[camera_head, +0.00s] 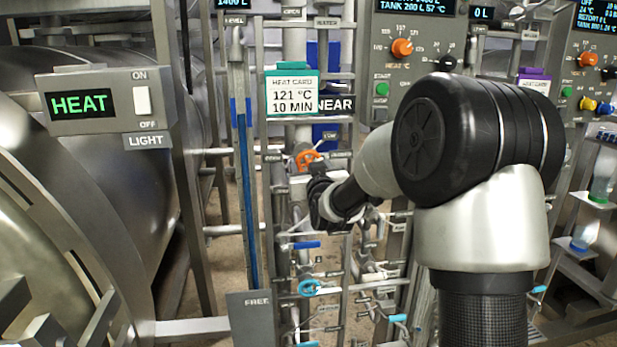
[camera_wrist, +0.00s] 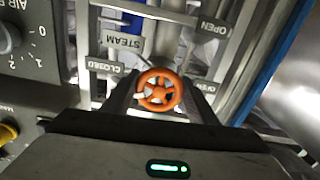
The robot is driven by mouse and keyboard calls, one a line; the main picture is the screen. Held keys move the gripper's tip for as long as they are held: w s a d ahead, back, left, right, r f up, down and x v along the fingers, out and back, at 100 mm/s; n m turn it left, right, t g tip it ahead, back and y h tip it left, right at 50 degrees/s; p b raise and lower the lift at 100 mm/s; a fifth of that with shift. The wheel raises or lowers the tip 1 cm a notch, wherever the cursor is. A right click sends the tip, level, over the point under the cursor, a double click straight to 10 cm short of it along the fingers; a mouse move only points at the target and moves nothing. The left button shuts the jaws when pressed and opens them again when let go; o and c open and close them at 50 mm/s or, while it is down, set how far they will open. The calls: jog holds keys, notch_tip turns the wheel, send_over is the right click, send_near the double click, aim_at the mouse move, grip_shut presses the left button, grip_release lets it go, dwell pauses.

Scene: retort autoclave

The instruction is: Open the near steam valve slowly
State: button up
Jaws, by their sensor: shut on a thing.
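The near steam valve's orange handwheel (camera_head: 307,159) is on the pipe below the heat card and the NEAR label. In the wrist view the orange handwheel (camera_wrist: 159,90) lies between the two fingers, beside signs reading STEAM, OPEN and CLOSED. A pale mark shows on the wheel's left side, on the side of the CLOSED sign. My gripper (camera_wrist: 160,97) is shut on the wheel, with one finger at each side of it. In the head view my gripper (camera_head: 318,188) is partly hidden behind its own wrist, just below the wheel.
A HEAT display box (camera_head: 107,101) with a light switch is at the left. The heat card (camera_head: 292,93) reads 121 °C, 10 MIN. A blue-filled level tube (camera_head: 246,190) stands left of the valve. A blue lever (camera_head: 307,245) and a teal handwheel (camera_head: 310,288) are below.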

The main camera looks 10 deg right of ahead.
jog(key=n+b, duration=0.4)
jog(key=shift+d+n+b, duration=0.15)
jog(key=shift+n+b, duration=0.2)
jog(key=shift+n, duration=0.05)
dwell(0.4)
jog(key=o, duration=1.1)
jog(key=s, duration=1.7)
jog(key=shift+s, duration=0.25)
